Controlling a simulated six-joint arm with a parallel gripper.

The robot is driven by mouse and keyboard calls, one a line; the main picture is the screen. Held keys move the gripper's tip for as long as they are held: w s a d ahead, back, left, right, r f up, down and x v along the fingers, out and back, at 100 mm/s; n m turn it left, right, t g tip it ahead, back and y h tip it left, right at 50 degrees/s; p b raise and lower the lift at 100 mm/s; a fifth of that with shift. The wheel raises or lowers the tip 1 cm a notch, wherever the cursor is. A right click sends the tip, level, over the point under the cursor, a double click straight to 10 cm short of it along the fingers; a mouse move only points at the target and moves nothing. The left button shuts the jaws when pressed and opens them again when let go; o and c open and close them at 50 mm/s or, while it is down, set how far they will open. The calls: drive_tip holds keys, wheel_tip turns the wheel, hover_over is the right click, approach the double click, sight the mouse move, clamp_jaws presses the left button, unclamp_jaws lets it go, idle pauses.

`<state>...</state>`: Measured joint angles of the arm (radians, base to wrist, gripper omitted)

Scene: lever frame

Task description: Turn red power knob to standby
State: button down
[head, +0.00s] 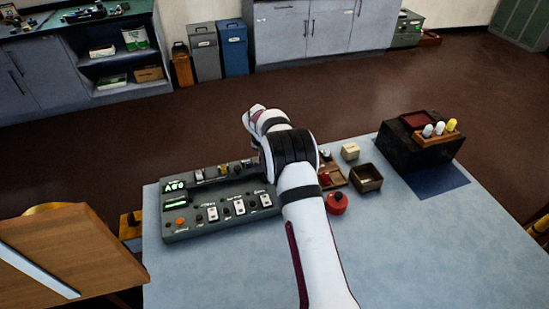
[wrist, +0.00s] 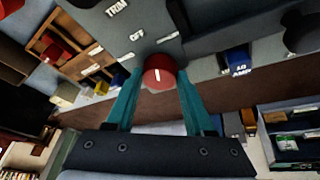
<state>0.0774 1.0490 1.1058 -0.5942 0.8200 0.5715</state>
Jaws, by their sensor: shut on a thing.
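The red power knob (wrist: 158,72) shows in the wrist view, on the grey control panel (wrist: 205,28). It is round, with a short white pointer line on its face. An OFF label is close by it; other lettering beside the knob is too small or covered to read. My gripper (wrist: 159,78) has its two teal fingers on either side of the knob, shut on it. In the head view the control panel (head: 232,215), with a lit green display and several switches, lies on the table. My arm hides the knob and the gripper's fingers there.
On the blue-grey table (head: 400,250), right of my arm, are a red round object (head: 336,203), an open wooden box (head: 367,186) and a cream block (head: 350,151). A dark box (head: 405,150) holds a rack of bulb-like pieces. The front right of the table is clear.

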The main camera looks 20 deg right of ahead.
drive_tip(key=m, duration=0.2)
drive_tip(key=m+g+h, duration=0.1)
drive_tip(key=m, duration=0.1)
drive_tip(key=shift+w+a+m+g, duration=0.1)
drive_tip(key=shift+m+g, duration=0.2)
drive_tip(key=shift+m, duration=0.1)
idle(0.5)
drive_tip(key=shift+c, duration=1.4)
unclamp_jaws()
drive_tip(key=v, duration=1.5)
drive_tip(key=shift+a+r, duration=0.15)
drive_tip(key=shift+r, duration=0.2)
